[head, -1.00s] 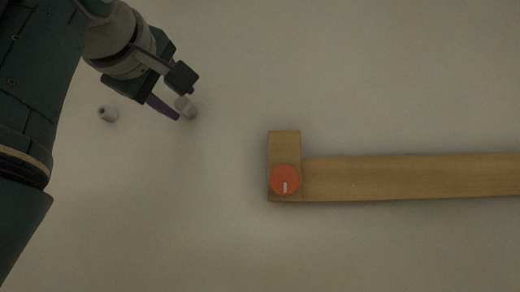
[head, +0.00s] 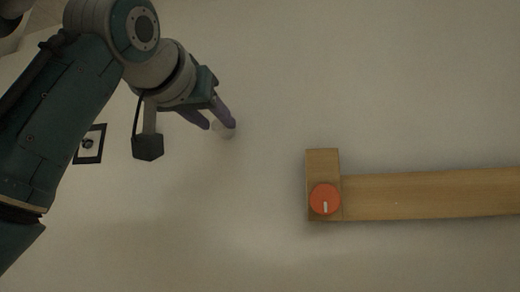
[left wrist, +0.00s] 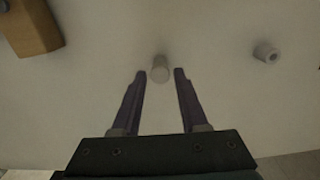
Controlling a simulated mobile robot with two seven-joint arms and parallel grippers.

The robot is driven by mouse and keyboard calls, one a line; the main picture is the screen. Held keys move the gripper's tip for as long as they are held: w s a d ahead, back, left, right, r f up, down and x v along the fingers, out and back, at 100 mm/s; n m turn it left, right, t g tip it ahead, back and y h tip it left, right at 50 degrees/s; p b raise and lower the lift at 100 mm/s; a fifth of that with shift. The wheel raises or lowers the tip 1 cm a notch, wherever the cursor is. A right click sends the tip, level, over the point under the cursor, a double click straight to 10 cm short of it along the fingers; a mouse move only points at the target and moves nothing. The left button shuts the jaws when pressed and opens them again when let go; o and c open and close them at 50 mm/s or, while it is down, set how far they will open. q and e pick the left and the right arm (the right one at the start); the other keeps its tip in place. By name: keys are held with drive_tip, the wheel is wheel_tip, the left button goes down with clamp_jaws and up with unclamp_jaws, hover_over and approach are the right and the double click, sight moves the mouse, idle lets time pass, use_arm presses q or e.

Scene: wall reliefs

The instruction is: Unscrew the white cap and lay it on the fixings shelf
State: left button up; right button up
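A small pale cylinder, seemingly the white cap (head: 224,131), sits on the pale wall just beyond my left fingertips. In the left wrist view the cap (left wrist: 160,69) shows between the fingertips, with a gap on each side. My left gripper (head: 221,124) is open and empty; its two fingers also show apart in the left wrist view (left wrist: 160,73). The fingers cover part of the cap in the head view. I cannot tell any shelf for certain as the fixings shelf. My right gripper is not in view.
A wooden rail (head: 430,194) with an end block (head: 322,163) bearing a red-orange knob (head: 325,199) lies right of the cap. A pale fitting with a hole (left wrist: 266,52) stands beside the cap. A black square frame (head: 100,144) is at left. Bare wall lies below.

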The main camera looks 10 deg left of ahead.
use_arm(q)
clamp_jaws()
drive_tip(key=shift+d+n, duration=0.1)
drive_tip(key=shift+n, duration=1.1)
drive_tip(key=n, duration=0.2)
drive_tip(key=shift+n, duration=0.4)
drive_tip(key=n, duration=0.2)
drive_tip(key=shift+n, duration=1.6)
drive_tip(key=shift+n, duration=0.5)
drive_tip(key=n, duration=0.4)
drive_tip(key=shift+s, duration=0.1)
